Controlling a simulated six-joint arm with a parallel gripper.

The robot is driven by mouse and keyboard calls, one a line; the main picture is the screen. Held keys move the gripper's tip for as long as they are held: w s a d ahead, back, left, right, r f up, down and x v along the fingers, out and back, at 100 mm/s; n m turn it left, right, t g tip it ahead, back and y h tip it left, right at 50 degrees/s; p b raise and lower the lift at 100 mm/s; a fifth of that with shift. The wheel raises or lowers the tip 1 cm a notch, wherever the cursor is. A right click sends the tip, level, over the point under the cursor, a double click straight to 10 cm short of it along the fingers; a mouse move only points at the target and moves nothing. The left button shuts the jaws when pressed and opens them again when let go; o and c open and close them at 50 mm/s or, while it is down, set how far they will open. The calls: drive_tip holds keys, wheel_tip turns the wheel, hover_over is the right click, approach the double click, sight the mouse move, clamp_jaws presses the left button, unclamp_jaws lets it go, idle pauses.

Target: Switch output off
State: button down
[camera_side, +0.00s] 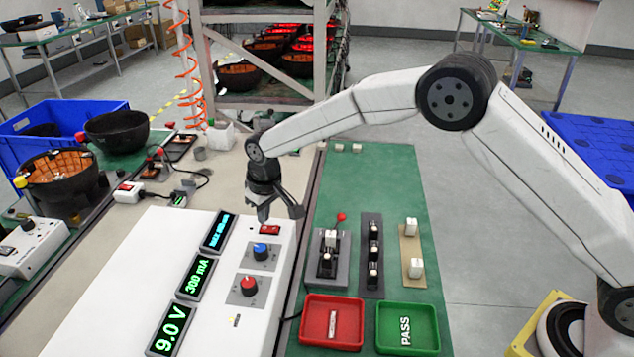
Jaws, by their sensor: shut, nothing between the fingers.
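The white power supply box (133,263) stands at the front left of the bench. Its displays read 9.0 V (170,328) and 300 mA (195,277), and a third blue-lit display (218,232) is too small to read surely. A red rocker switch (270,230) sits at the back right of its top face. A blue knob (261,250) and a red knob (248,286) are in front of it. My gripper (264,218) points down, shut and empty, just above and behind the red switch. I cannot tell whether it touches the switch.
To the right, a green mat (385,180) holds a lever fixture (328,255), a dark strip (371,280) and a tan strip (410,245). A red tray (310,338) and a green PASS tray (430,322) lie in front. Black bowls (117,128) and a blue crate (95,112) are at left.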

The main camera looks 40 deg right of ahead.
sight(269, 227)
drive_tip(key=shift+r, duration=2.65)
drive_tip(key=shift+s+d+r, duration=0.1)
drive_tip(key=shift+s+d, duration=0.1)
drive_tip(key=shift+d, duration=0.2)
drive_tip(key=s+d+m, duration=0.1)
drive_tip(key=s+d, duration=0.5)
drive_tip(key=s, duration=0.3)
drive_tip(key=s+d+m, duration=0.1)
drive_tip(key=s+d, duration=0.5)
drive_tip(key=s, duration=0.3)
drive_tip(key=s+d+f+m, duration=0.1)
drive_tip(key=s+d, duration=0.5)
drive_tip(key=s, duration=0.4)
drive_tip(key=shift+t, duration=0.4)
drive_tip(key=shift+w, duration=0.2)
